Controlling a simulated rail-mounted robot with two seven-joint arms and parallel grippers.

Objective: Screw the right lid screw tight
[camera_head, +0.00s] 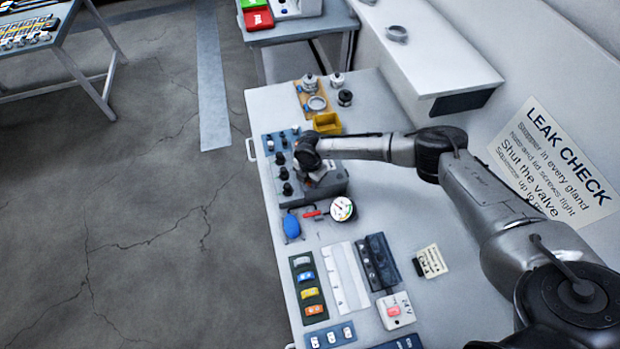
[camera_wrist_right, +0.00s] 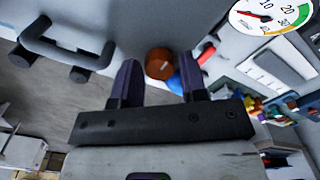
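A grey enclosure (camera_head: 330,184) sits on the bench at the blue board, partly hidden under my right gripper. My right gripper (camera_head: 308,168) is at the enclosure; its fingertips are hard to make out in the head view. In the right wrist view my right gripper (camera_wrist_right: 157,72) has its two dark fingers spread apart. A round copper-brown head (camera_wrist_right: 159,63) shows between the fingertips, with a gap on both sides; I cannot tell whether it is the right lid screw. The lid screws cannot be made out in the head view. My left gripper is not in view.
A pressure gauge (camera_head: 342,208), a red valve lever (camera_head: 312,213) and a blue bulb (camera_head: 291,227) lie just in front of the enclosure. A yellow bin (camera_head: 327,123) stands behind it. Black knobs (camera_head: 286,188) stand on its left. A shelf (camera_head: 430,50) runs along the wall.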

